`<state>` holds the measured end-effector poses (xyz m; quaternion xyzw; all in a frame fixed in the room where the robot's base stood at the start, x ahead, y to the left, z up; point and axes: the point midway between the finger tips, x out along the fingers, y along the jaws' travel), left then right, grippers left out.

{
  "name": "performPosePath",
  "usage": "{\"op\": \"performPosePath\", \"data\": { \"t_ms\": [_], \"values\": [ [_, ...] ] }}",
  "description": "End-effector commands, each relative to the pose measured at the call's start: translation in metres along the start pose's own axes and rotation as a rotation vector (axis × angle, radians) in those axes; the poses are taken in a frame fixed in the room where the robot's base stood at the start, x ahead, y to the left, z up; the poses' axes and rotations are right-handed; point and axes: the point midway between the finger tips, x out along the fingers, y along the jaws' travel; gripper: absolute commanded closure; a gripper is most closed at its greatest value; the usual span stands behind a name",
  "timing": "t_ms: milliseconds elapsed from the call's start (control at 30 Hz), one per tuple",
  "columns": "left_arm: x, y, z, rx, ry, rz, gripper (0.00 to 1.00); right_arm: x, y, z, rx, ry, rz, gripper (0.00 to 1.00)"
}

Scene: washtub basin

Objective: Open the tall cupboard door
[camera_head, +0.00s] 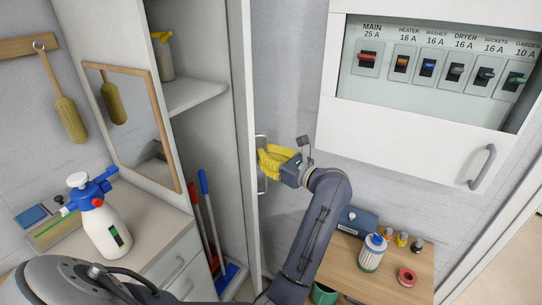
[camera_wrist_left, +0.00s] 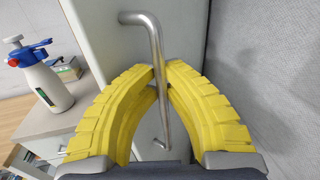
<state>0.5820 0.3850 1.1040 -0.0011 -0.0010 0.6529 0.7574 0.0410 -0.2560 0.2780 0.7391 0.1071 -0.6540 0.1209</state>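The tall cupboard door (camera_head: 242,120) stands well open and shows nearly edge-on in the head view. The cupboard interior (camera_head: 195,95) is exposed to its left. The door's metal bar handle (camera_head: 263,185) is on the right-hand face; it also shows in the left wrist view (camera_wrist_left: 146,24). My left gripper (camera_head: 264,161) is at this handle. In the left wrist view its yellow fingers (camera_wrist_left: 163,76) close together around the bar, with the bar passing between the tips. My right gripper is in neither view.
Inside the cupboard are a spray bottle (camera_head: 163,56) on a shelf and red and blue poles (camera_head: 209,205). A breaker panel (camera_head: 430,75) hangs at upper right. A small wooden table (camera_head: 385,290) with bottles stands below it. A pump sprayer (camera_head: 102,222) sits on the left counter.

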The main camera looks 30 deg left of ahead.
Motion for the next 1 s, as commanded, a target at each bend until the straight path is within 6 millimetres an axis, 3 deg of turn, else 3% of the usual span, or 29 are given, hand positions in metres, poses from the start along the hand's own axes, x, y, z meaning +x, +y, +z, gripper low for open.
{"op": "performPosePath", "data": {
  "t_ms": [400, 433, 633, 1000],
  "values": [
    [0.0011, 0.0006, -0.0006, 0.0, 0.001, 0.009, 1.0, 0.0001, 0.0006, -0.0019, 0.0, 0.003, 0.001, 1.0],
    [0.0011, 0.0006, -0.0007, 0.0, 0.001, 0.009, 0.9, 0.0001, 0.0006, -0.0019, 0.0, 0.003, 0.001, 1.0],
    [0.0013, 0.0006, -0.0005, 0.0, 0.001, 0.009, 0.68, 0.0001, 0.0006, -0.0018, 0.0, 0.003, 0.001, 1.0],
    [0.0013, 0.0004, 0.006, -0.003, 0.001, 0.009, 0.68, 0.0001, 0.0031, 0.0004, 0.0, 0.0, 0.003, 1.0]
  ]
}}
